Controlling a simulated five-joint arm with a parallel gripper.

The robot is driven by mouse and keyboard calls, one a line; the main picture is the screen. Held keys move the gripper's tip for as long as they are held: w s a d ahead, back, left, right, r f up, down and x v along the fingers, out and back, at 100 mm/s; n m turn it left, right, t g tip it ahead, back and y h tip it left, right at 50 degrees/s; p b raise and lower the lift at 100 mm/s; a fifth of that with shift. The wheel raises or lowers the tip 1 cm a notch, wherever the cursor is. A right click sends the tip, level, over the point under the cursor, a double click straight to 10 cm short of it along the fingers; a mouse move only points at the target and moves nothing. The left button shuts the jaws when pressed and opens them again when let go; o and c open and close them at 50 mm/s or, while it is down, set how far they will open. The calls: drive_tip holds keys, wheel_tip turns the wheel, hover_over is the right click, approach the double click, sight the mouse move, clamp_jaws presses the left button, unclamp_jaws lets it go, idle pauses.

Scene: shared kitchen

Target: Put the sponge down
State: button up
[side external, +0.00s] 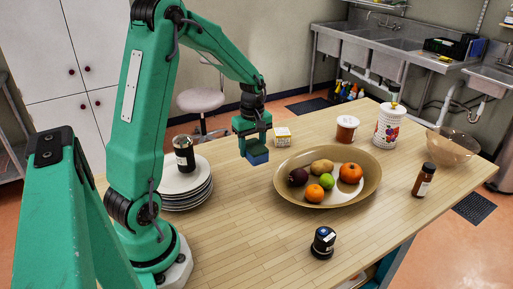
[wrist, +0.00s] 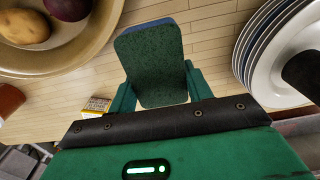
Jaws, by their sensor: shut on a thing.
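The sponge (side external: 257,157) is blue with a dark green face and is held in my gripper (side external: 253,148), between the plates and the fruit bowl. In the wrist view the sponge (wrist: 151,62) shows its dark green side, with a blue edge at the far end. My gripper (wrist: 158,90) is shut on it, one finger on each side. The sponge looks to be close above the wooden table (side external: 235,215); I cannot tell whether it touches the wood.
A wide bowl (side external: 288,198) of fruit lies right of the sponge. A small yellow-white box (side external: 282,135) is behind. Bare wood lies between plates and bowl.

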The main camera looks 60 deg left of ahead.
hover_over(240, 165)
wheel_tip(240, 165, down, 5)
drive_tip(key=shift+a+r, duration=0.1)
drive_tip(key=shift+r, duration=0.1)
drive_tip(key=shift+f, duration=2)
drive_tip(key=shift+f, duration=0.15)
drive_tip(key=o, duration=0.9)
wheel_tip(240, 165, up, 12)
drive_tip(key=shift+r, duration=0.2)
